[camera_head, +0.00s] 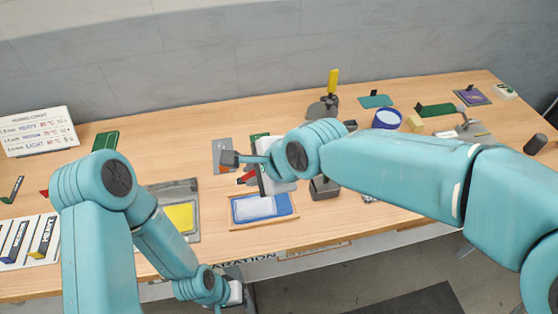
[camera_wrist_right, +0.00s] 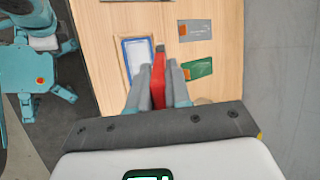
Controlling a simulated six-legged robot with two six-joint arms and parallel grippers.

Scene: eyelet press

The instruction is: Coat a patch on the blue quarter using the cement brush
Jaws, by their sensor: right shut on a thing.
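My right gripper (camera_head: 248,171) is shut on a red-handled tool, seemingly the cement brush (camera_head: 246,178). In the right wrist view the red handle (camera_wrist_right: 158,80) stands between the two grey fingers, with a dark end (camera_wrist_right: 160,48) pointing away. The blue quarter (camera_head: 285,204) lies in a shallow wooden-edged tray (camera_head: 265,225), with a pale white patch (camera_head: 252,208) over much of it. It also shows in the right wrist view (camera_wrist_right: 126,48) as a blue border around white. The brush is above and behind the tray, apart from it. My left gripper (camera_head: 233,293) hangs below the table's front edge, its fingers unclear.
A grey tray with a yellow sheet (camera_head: 180,217) lies left of the blue quarter. A dark grey block (camera_head: 324,188) stands to its right. Behind are a press with a yellow handle (camera_head: 332,82) and a blue round container (camera_head: 387,119). A sign (camera_head: 38,131) stands far left.

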